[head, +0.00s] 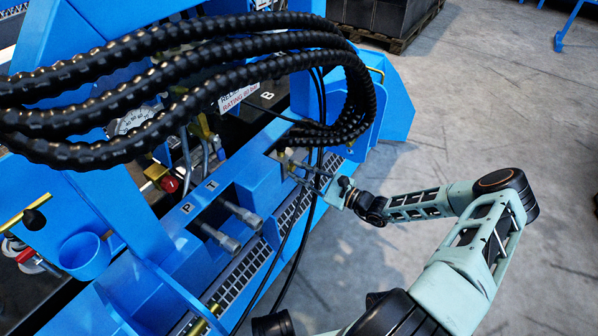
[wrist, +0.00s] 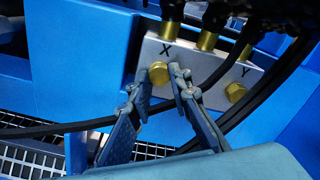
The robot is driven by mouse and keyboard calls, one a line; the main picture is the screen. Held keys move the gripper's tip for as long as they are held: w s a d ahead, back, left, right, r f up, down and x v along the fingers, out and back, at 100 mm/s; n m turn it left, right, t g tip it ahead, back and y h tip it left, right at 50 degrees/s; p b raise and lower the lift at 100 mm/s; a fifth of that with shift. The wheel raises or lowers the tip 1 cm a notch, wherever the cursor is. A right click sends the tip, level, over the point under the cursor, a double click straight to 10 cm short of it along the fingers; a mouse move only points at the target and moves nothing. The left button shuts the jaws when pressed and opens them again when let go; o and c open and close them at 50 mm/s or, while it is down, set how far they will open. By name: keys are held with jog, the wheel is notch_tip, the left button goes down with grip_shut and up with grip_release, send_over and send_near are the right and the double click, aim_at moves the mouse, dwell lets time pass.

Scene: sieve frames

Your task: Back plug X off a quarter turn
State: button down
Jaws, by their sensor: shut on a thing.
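Plug X (wrist: 158,72) is a round brass plug on a grey metal block (wrist: 150,50), just below the letter X. My gripper (wrist: 160,80) has one finger at each side of it and is shut on it. The fingertips partly cover the plug's sides and lower part. A similar brass plug (wrist: 235,92) sits to the right, below the letter Y. In the head view my gripper (head: 318,177) reaches in from the right under black hoses. The plug is too small to make out there.
Thick black ribbed hoses (head: 215,45) arch over the block. Thin black cables (head: 290,235) hang close by, and one (wrist: 235,75) crosses the block between X and Y. Silver fittings (head: 240,214) stick out by P and T.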

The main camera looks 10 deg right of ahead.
jog(key=n+p, duration=0.2)
jog(key=n, duration=0.1)
jog(key=shift+r+n, duration=0.2)
jog(key=shift+n, duration=0.1)
jog(key=n+p, duration=0.3)
jog(key=n, duration=0.2)
jog(key=n+p, duration=0.2)
jog(key=n, duration=0.3)
jog(key=shift+n+p, duration=0.6)
jog(key=shift+n, duration=1.5)
jog(key=shift+f, duration=0.1)
jog(key=c, duration=1.8)
grip_release()
jog(key=shift+o, duration=0.2)
